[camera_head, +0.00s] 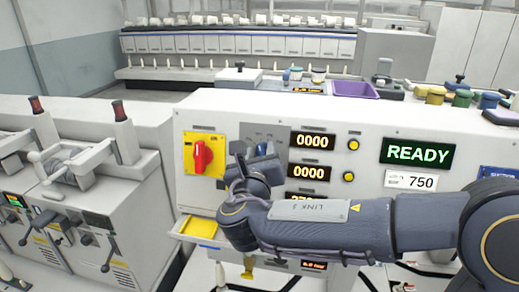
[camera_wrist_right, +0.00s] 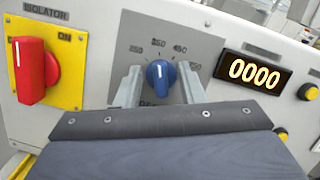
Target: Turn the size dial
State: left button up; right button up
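The blue size dial (camera_wrist_right: 160,73) sits on a grey plate on the machine's front panel, with small numbers around it. Its white mark points roughly upward. My right gripper (camera_wrist_right: 158,80) is open, with one finger on each side of the dial. The fingers appear to have a gap to the dial's sides; whether they touch it I cannot tell. In the head view the right gripper (camera_head: 250,165) is at the grey plate and covers much of it, with a bit of the blue dial (camera_head: 262,149) showing. My left gripper is not in view.
A red isolator switch (camera_wrist_right: 34,70) on a yellow plate is left of the dial. A lit display (camera_wrist_right: 254,72) reading 0000 and yellow buttons are to the right. A READY screen (camera_head: 418,152) is further right. A yellow drawer (camera_head: 200,227) sticks out below.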

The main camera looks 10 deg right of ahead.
jog(key=shift+w, duration=0.1)
grip_shut()
jog(key=shift+f+m+b, duration=0.2)
jog(key=shift+m+b, duration=0.3)
jog(key=shift+b, duration=0.3)
jog(key=m+h+b, duration=0.1)
jog(key=m+b, duration=0.2)
jog(key=m+h+b, duration=0.1)
jog(key=m+b, duration=0.2)
jog(key=m, duration=0.1)
jog(key=shift+g, duration=0.4)
jog(key=m+g+h+b, duration=0.1)
jog(key=m+b, duration=0.1)
jog(key=m, duration=0.3)
jog(key=shift+d+r, duration=0.1)
jog(key=m+g, duration=0.1)
jog(key=m, duration=0.2)
jog(key=m+h+b, duration=0.1)
jog(key=m, duration=0.1)
jog(key=shift+m+g+b, duration=0.3)
jog(key=shift+m+g, duration=0.1)
